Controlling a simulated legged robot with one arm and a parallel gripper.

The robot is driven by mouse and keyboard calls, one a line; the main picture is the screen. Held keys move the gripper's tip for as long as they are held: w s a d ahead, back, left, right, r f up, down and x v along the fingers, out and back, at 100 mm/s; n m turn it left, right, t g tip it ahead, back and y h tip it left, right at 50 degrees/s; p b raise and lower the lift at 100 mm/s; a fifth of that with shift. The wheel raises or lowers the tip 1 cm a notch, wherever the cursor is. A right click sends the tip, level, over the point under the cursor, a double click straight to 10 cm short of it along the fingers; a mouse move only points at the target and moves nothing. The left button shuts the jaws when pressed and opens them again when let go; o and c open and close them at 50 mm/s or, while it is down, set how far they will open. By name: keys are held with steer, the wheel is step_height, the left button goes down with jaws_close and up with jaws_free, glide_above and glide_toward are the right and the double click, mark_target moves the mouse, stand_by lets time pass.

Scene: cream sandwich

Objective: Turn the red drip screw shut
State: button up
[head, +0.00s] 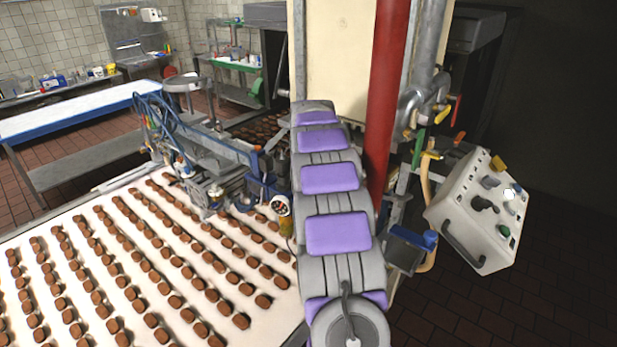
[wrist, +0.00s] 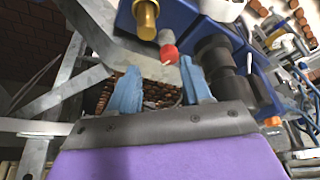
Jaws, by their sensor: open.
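The red drip screw (wrist: 169,53) shows in the wrist view as a small red knob, next to a brass cylinder on the blue machine. My gripper (wrist: 158,68) is open, with its two blue fingers apart and nothing between them that I can see as held. The red knob lies just beyond the fingertips, in line with the gap and nearer the right finger. I cannot tell whether that finger touches it. In the head view my purple and grey arm reaches forward, and it hides the gripper and the screw.
The blue machine (wrist: 262,90) stands close to the right finger, with dark cylindrical fittings. A grey metal frame (wrist: 68,75) is at the left. In the head view a conveyor (head: 60,240) carries rows of brown sandwiches. A red pipe (head: 386,90) and control box (head: 480,212) stand right.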

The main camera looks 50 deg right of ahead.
steer(key=shift+w+a+f, duration=0.3)
steer(key=shift+a+f, duration=0.15)
steer(key=shift+a, duration=0.9)
steer(key=shift+w+d+f, duration=0.1)
steer(key=shift+d+f, duration=0.1)
steer(key=shift+d, duration=0.35)
steer(key=shift+d+f, duration=0.2)
steer(key=shift+d, duration=0.35)
steer(key=shift+c, duration=1)
steer(key=shift+d, duration=0.3)
steer(key=shift+c, duration=1.5)
steer(key=shift+w+a, duration=0.1)
steer(key=shift+a, duration=0.5)
steer(key=c, duration=0.3)
steer(key=shift+a+r, duration=0.1)
jaws_close()
